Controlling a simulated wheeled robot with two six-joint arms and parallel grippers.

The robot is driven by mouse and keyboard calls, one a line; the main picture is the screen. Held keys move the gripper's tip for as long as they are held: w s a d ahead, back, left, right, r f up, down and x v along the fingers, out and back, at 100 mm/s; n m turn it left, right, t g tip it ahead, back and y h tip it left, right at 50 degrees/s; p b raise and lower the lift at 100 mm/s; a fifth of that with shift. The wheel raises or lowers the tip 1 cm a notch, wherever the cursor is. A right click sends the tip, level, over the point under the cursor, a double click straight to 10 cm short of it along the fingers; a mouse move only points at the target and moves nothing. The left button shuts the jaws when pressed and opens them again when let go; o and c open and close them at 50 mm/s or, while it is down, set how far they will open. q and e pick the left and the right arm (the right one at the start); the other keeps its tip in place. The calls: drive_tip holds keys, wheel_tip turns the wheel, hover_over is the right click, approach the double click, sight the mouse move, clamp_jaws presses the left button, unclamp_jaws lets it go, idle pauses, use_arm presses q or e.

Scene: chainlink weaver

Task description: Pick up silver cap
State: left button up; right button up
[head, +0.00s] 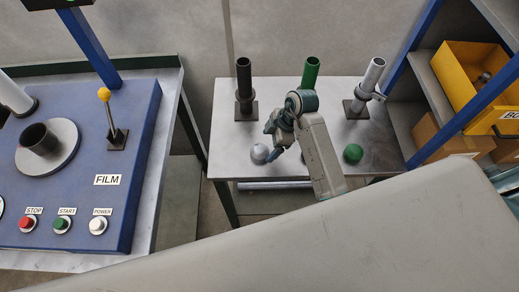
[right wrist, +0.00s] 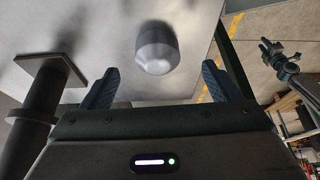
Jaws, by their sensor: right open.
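The silver cap (head: 260,154) is a small rounded grey piece on the metal table (head: 226,160), near its front left part. In the right wrist view the silver cap (right wrist: 156,48) lies ahead of the two fingers, between their lines and apart from both. My right gripper (head: 274,126) is open and empty, just behind and to the right of the cap in the head view. Its two blue fingers show in the right wrist view (right wrist: 158,88). My left gripper does not show in the head view.
A green cap (head: 353,153) sits at the right. A blue control panel (head: 80,150) is at left. A yellow bin (head: 462,80) stands on the right shelf.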

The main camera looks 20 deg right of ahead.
sight(263, 149)
drive_tip(key=p+x, duration=0.2)
drive_tip(key=x, duration=0.3)
drive_tip(key=shift+w+a+f, duration=0.15)
drive_tip(key=shift+w, duration=0.05)
drive_tip(key=shift+a+f, duration=0.1)
drive_tip(key=shift+f, duration=0.1)
drive_tip(key=c, duration=1.1)
drive_tip(key=shift+r, duration=0.15)
